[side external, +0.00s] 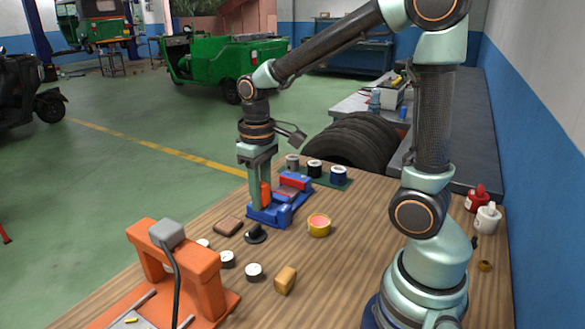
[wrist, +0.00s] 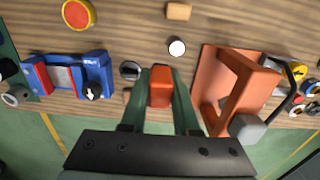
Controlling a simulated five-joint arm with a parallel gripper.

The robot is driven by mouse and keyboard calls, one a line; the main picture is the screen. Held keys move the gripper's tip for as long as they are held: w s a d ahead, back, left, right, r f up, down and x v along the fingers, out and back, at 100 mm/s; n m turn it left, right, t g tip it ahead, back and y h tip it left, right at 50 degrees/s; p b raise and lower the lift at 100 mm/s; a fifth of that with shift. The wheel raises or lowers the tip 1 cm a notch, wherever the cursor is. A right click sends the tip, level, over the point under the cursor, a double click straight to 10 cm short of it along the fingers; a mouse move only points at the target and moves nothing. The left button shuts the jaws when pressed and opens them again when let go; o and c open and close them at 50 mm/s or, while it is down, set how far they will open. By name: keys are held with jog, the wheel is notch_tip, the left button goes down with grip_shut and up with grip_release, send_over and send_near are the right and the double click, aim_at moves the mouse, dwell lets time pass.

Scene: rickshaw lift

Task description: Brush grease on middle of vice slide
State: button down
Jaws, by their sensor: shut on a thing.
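The blue vice (side external: 270,212) stands on the wooden table, with red jaw parts and a grey slide (side external: 292,181) between them. In the wrist view the vice (wrist: 95,72) lies left of my gripper, its grey slide (wrist: 63,78) showing. My gripper (wrist: 160,75) points down, shut on an upright orange-red handle (wrist: 160,90). In the side view my gripper (side external: 260,180) overlaps the vice's left part, with the orange handle (side external: 265,194) showing. The handle's lower end and any bristles are hidden. A yellow tub (side external: 319,231) with red contents, perhaps the grease, stands right of the vice.
An orange frame (side external: 207,275) stands at the front left. A black knob-like piece (side external: 255,234), a brown block (side external: 228,226), a tan block (side external: 285,280) and white-topped cylinders (side external: 254,271) lie between. Several small cans (side external: 315,169) stand behind the vice. Bare table lies right of the tub.

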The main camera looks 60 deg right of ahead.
jog(key=s+d+f, duration=0.1)
jog(key=d+f, duration=0.2)
jog(key=d, duration=0.7)
send_near(320, 221)
jog(key=shift+f, duration=2.75)
jog(key=shift+f, duration=0.55)
notch_tip(320, 221, up, 7)
dwell(0.3)
jog(key=shift+w, duration=0.1)
dwell(0.4)
